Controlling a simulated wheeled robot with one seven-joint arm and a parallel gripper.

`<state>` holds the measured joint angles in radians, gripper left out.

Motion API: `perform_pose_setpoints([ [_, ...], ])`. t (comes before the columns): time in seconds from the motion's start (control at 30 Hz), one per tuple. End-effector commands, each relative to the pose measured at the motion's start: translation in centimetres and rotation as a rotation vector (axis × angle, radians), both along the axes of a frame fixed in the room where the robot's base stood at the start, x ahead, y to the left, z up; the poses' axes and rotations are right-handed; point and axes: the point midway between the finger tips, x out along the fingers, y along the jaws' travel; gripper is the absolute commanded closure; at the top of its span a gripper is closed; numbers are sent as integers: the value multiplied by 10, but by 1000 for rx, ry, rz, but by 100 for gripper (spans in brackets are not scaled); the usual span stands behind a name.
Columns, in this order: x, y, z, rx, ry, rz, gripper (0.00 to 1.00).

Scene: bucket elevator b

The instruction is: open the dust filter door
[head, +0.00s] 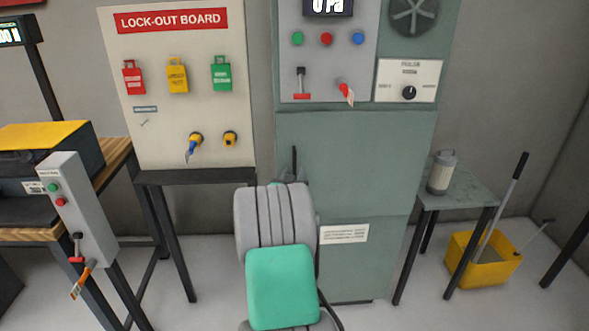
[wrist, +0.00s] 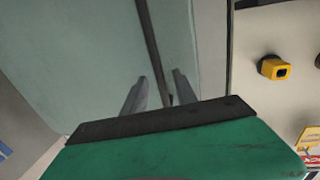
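The dust filter cabinet is grey-green, and its flat door (head: 365,160) is shut in the head view. A dark upright handle (head: 294,162) shows at the door's left edge, just above my arm. In the wrist view the door (wrist: 85,60) fills the left and middle, and a long dark bar (wrist: 149,40), seemingly the handle, runs down it. My gripper (wrist: 159,74) is open, with one finger on each side of the bar. I cannot tell whether the fingers touch it.
A lock-out board (head: 178,90) stands close left of the cabinet. A control panel (head: 328,60) with buttons is above the door. A small table (head: 470,190) with a canister (head: 441,172) and a yellow bucket (head: 485,262) stand to the right. A control post (head: 75,210) is at left.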

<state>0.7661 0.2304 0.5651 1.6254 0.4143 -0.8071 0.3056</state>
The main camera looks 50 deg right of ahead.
Motion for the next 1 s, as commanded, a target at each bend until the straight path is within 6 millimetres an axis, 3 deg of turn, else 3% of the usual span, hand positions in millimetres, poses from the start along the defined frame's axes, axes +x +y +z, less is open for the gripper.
perform_pose_setpoints([
  [0.13, 10, -16, 1, 0, 0, 1, 66],
  [0.4, 12, -18, 0, 1, 1, 2, 66],
  [0.83, 12, -18, 0, 1, 1, 2, 100],
  [1.0, 12, -18, 0, 1, 1, 2, 100],
])
